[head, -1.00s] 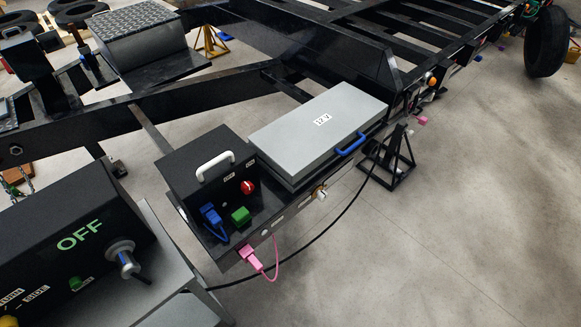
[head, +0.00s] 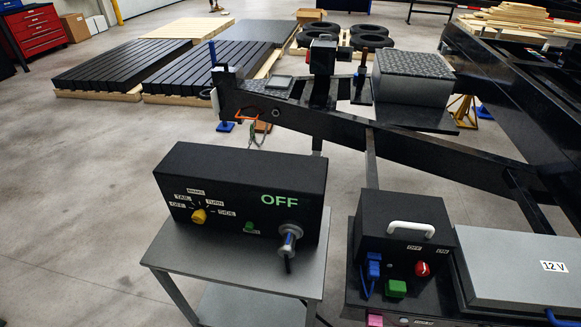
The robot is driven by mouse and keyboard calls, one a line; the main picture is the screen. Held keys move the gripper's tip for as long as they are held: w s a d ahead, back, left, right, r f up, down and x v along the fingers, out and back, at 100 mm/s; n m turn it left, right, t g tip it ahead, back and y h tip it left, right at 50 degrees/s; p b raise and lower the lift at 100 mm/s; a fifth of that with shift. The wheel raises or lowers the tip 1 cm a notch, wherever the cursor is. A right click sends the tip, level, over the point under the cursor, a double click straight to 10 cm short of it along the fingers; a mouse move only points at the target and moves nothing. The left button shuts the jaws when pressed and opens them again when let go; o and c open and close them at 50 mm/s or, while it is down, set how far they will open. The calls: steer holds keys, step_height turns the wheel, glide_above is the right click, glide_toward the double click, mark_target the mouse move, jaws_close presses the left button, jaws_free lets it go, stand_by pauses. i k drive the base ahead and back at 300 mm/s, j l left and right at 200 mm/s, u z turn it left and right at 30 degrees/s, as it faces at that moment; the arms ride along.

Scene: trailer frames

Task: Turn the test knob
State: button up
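The test knob is a yellow knob (head: 198,216) on the left part of the front face of a black test box (head: 240,185). Labels around it read OFF, TAIL, BRAKE, TURN and SIDE. The exact position its pointer marks is too small to tell. Green letters on the box read OFF. A small green button (head: 249,227) sits right of the knob. My gripper is not in view.
The box stands on a grey cart (head: 225,267). Right of it are a black box with a white handle (head: 411,228) and red switch (head: 422,269), and a grey 12 V case (head: 530,265). The black trailer frame (head: 400,145) lies behind. Open floor (head: 75,210) is at left.

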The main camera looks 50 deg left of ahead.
mark_target(199, 216)
steer(key=u, duration=1.55)
